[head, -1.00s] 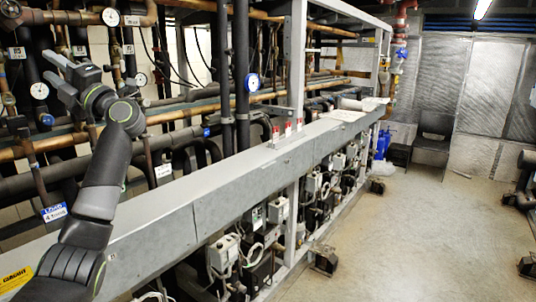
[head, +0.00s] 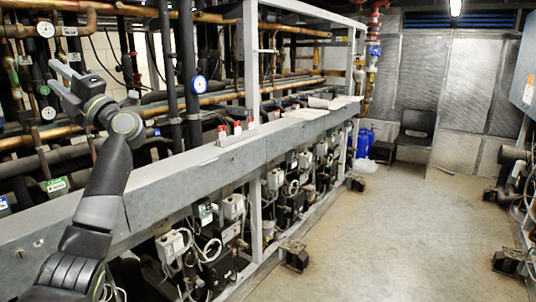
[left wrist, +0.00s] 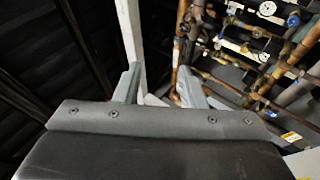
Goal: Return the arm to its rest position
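My left arm rises from the bottom left of the head view, bent upward beside the rack's grey beam. Its gripper (head: 56,74) points up and to the left, in front of the pipes. In the left wrist view the two fingers of the left gripper (left wrist: 158,78) stand apart with nothing held between them. I cannot tell from these frames whether the gripper is clear of the pipes by much. My right arm and gripper are not in view.
The compressor rack's long grey beam (head: 190,180) runs from lower left to the back, with pipes and gauges behind it. Several red-topped parts stand on it. Open floor (head: 400,235) lies to the right. A dark chair (head: 414,130) and blue containers (head: 364,142) are at the back.

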